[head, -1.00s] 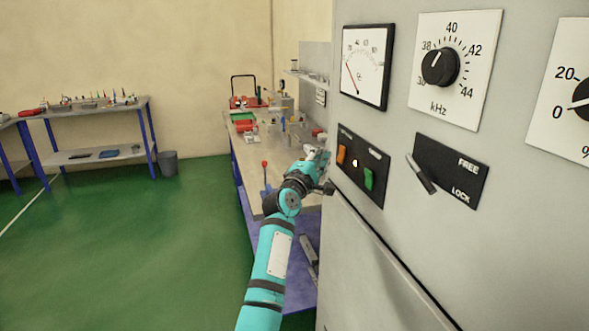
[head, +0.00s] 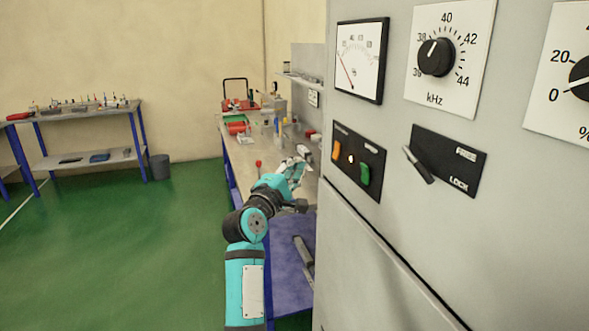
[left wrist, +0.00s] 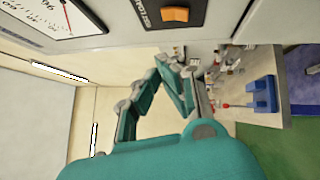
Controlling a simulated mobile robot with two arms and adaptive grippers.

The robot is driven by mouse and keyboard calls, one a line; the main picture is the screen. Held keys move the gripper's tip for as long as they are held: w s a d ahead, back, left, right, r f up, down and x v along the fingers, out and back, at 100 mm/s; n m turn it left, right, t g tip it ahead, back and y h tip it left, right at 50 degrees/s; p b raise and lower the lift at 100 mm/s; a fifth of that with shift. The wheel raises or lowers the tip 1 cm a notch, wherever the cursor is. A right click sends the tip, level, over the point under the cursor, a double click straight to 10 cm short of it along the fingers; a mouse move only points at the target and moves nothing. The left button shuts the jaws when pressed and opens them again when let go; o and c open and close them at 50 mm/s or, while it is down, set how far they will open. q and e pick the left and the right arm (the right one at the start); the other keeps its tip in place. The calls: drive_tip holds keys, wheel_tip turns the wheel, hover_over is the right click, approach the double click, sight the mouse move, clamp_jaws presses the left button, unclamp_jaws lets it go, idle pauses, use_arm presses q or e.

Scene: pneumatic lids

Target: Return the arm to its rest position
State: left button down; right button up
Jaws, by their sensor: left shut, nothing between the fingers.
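My left arm comes up from the bottom of the head view. Its teal left gripper (head: 298,170) is shut and empty, left of the grey cabinet (head: 365,240) and apart from the switch panel. The fingers also show in the left wrist view (left wrist: 168,85), with nothing visible between them. The panel has an orange switch (head: 336,151), a small light (head: 350,159) and a green switch (head: 365,174). The orange switch also shows at the top of the left wrist view (left wrist: 175,14). My right gripper is not in view.
A workbench (head: 246,165) with tools and small parts stands beyond my left gripper. Another bench (head: 85,111) and a grey bin (head: 160,167) stand at the left. Green floor (head: 130,250) is clear between. The cabinet's lever (head: 418,165) sticks out.

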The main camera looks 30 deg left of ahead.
use_arm(q)
drive_tip(key=w+d+f+m+g+h, duration=0.1)
drive_tip(key=d+f+m+g, duration=0.2)
drive_tip(key=f, duration=1.2)
drive_tip(key=w+d+f+m+g, duration=0.1)
drive_tip(key=d+f+m+g, duration=0.2)
drive_tip(key=f, duration=1.2)
drive_tip(key=s+d+f+m+g, duration=0.25)
drive_tip(key=s+f, duration=0.45)
drive_tip(key=f, duration=0.4)
drive_tip(key=s+d+f+m+g, duration=0.1)
drive_tip(key=s+f+m+g, duration=0.15)
drive_tip(key=s+f, duration=0.55)
drive_tip(key=s+d+f+m+g, duration=0.1)
drive_tip(key=s+d+f+m, duration=0.3)
drive_tip(key=f, duration=0.9)
drive_tip(key=s+f+m+g, duration=0.2)
drive_tip(key=s+f, duration=0.4)
drive_tip(key=s, duration=0.8)
drive_tip(key=s+f+m+g, duration=0.2)
drive_tip(key=s+f, duration=0.4)
drive_tip(key=s, duration=0.8)
drive_tip(key=s+a+f+m+g, duration=0.1)
drive_tip(key=s+f+m+g, duration=0.2)
drive_tip(key=s, duration=1.1)
wheel_tip(320, 180, down, 3)
drive_tip(key=shift+f+m, duration=0.1)
drive_tip(key=shift+m, duration=0.7)
